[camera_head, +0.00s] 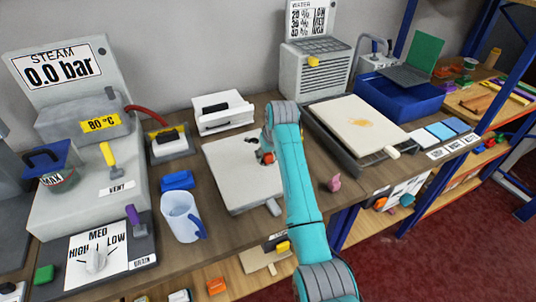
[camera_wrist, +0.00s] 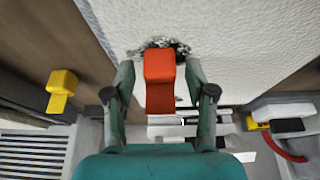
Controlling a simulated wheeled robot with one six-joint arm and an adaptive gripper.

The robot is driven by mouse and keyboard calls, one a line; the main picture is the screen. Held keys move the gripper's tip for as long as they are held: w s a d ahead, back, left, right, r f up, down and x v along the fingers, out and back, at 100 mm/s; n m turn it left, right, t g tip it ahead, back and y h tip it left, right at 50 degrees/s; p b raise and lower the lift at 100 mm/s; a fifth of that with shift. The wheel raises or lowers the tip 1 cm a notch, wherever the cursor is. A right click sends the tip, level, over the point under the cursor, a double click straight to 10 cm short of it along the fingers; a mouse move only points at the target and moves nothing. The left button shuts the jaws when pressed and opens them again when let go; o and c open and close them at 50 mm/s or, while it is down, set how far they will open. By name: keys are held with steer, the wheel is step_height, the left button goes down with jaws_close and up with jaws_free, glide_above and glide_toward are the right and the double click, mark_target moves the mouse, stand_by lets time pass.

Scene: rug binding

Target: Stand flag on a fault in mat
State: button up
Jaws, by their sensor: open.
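A pale mat (camera_head: 232,172) lies on the bench with a dark, frayed fault near its far right part. The fault (camera_wrist: 178,47) shows in the wrist view as a ragged dark patch. An orange-red flag (camera_head: 267,158) appears upright at the fault; it also shows in the wrist view (camera_wrist: 159,66). Its foot is hidden, so I cannot tell how it meets the mat. My gripper (camera_wrist: 160,72) is open around the flag, with a finger on each side and visible gaps. In the head view my arm hides most of the gripper.
A second, cream mat (camera_head: 342,112) with an orange stain lies on a board to the right. A pink figure (camera_head: 334,184) sits beside my arm. A white box (camera_head: 222,110) is behind.

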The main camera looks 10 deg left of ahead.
steer(key=v, duration=1.2)
steer(key=shift+a+r, duration=0.1)
